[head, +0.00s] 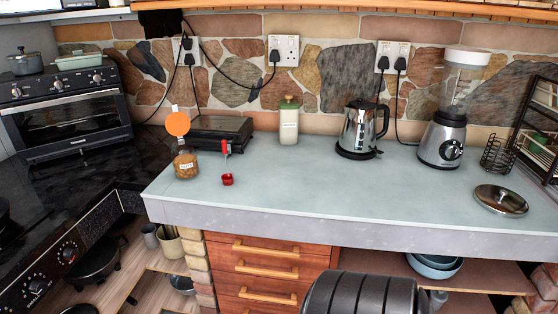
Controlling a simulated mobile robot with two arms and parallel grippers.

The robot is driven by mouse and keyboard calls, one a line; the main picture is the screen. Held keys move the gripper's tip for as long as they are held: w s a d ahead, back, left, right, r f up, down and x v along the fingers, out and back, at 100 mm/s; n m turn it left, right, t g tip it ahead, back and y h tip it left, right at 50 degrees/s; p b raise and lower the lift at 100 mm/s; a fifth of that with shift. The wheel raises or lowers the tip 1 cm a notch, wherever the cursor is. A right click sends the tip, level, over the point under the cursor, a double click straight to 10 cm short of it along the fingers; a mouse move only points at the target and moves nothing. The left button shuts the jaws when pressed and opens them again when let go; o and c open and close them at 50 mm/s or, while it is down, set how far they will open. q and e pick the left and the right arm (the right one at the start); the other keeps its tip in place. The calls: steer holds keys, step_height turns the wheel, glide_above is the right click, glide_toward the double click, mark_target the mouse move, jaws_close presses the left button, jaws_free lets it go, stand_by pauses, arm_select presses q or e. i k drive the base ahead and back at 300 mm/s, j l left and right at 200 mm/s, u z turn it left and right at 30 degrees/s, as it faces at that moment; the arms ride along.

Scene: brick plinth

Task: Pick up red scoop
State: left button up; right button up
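The red scoop (227,180) is on the pale grey-green countertop, left of the middle. Its small red cup rests on the counter, and a thin shaft with a red handle end (225,147) rises from it, upright or leaning on something; I cannot tell which. Neither of my grippers is in view.
A glass jar (186,164) of brown contents with an orange disc (178,123) above it stands left of the scoop. The front middle of the counter is clear.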

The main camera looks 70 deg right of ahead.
mark_target(228, 179)
steer(key=z, duration=1.75)
